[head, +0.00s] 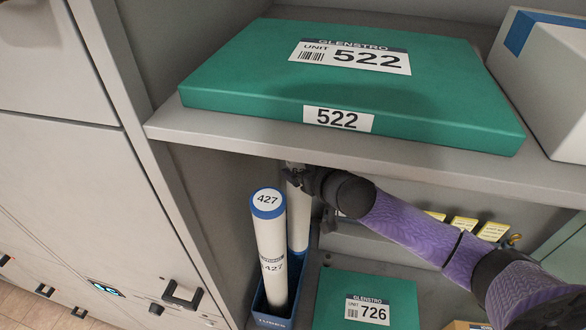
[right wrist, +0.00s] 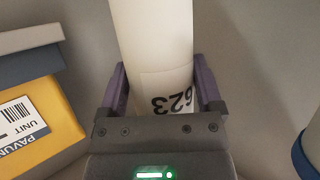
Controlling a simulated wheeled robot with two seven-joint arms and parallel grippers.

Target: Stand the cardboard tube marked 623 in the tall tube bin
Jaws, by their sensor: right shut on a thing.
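The white cardboard tube marked 623 (right wrist: 160,50) is upright between the purple fingers of my right gripper (right wrist: 162,92), which is shut on it. In the head view, this tube (head: 299,225) stands behind another tube, under the shelf edge, with its blue lower end at the back of the tube bin. I cannot tell whether that end is inside the rim. My right gripper (head: 303,180) is partly hidden by the shelf. The tall blue tube bin (head: 272,321) is at lower centre and holds the white tube marked 427 (head: 268,230). My left gripper is out of view.
A shelf board (head: 215,133) with a green box marked 522 (head: 350,75) overhangs my right gripper. A green box marked 726 (head: 365,300) lies right of the bin. A cabinet side panel (head: 165,160) rises on the left. A yellow box (right wrist: 40,125) shows in the wrist view.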

